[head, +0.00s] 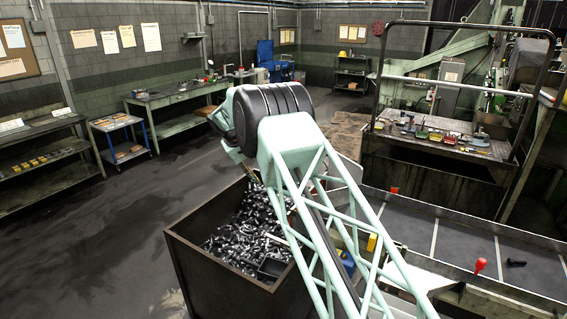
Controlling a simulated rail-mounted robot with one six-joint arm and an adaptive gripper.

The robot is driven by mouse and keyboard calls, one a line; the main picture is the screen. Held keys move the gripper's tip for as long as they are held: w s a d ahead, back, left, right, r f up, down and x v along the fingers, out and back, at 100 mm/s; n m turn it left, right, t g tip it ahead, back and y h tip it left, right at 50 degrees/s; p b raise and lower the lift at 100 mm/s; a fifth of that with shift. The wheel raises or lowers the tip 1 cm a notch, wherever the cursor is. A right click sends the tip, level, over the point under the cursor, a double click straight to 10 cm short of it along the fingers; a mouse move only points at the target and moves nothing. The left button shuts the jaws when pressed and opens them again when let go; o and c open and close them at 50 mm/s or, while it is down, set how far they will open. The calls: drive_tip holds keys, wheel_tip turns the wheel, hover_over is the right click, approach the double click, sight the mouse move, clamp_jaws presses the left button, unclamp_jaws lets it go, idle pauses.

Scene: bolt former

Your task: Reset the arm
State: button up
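My gripper is not in view, and no part of it can be made out in the head view.
The bin holds many metal bolts (240,235). A railed workbench (430,150) stands behind. A blue cart (122,140) is at left. The left floor is clear.

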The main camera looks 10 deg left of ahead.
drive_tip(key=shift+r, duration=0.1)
